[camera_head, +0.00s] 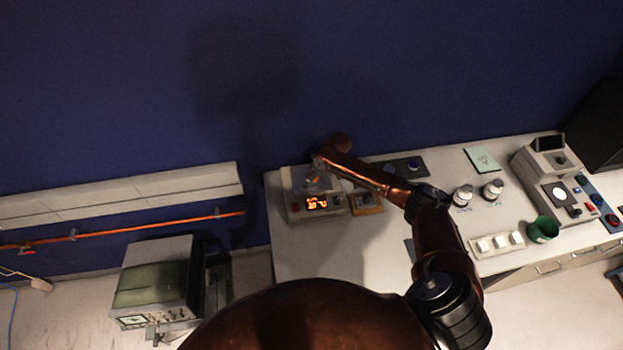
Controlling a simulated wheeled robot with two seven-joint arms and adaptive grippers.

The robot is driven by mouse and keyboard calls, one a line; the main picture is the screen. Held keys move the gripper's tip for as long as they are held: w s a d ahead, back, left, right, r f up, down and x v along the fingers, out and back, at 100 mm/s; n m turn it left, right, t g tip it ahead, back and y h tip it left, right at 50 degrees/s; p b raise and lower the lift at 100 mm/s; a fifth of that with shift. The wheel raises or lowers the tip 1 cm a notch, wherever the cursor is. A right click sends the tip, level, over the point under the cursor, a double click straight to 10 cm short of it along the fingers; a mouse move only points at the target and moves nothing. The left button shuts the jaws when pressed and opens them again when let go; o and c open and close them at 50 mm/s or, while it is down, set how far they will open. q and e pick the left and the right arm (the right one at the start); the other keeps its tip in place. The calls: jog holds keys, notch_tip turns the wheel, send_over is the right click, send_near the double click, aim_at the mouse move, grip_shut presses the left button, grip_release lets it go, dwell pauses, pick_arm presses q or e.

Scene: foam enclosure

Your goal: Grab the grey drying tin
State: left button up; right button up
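My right arm reaches in from the lower right across the bench. Its wrist ends over a grey box-shaped device with a lit orange display (299,209) at the bench's left end. My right gripper (314,177) points down at the top of this device. It is small and blurred, so I cannot tell whether its fingers are open or shut. I cannot clearly make out a grey drying tin; the top of the device is partly hidden by the wrist and gripper. My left gripper is not in view.
The white bench (310,255) also carries two white-capped bottles (462,197), (492,190), a green cup (543,230), a rack of white blocks (498,243) and another instrument (548,165) at right. A blue wall (120,90) stands behind. The bench's front left is clear.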

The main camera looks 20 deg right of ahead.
jog(key=shift+c, duration=0.2)
jog(key=shift+c, duration=0.8)
jog(key=c, duration=1.1)
jog(key=shift+r, duration=0.1)
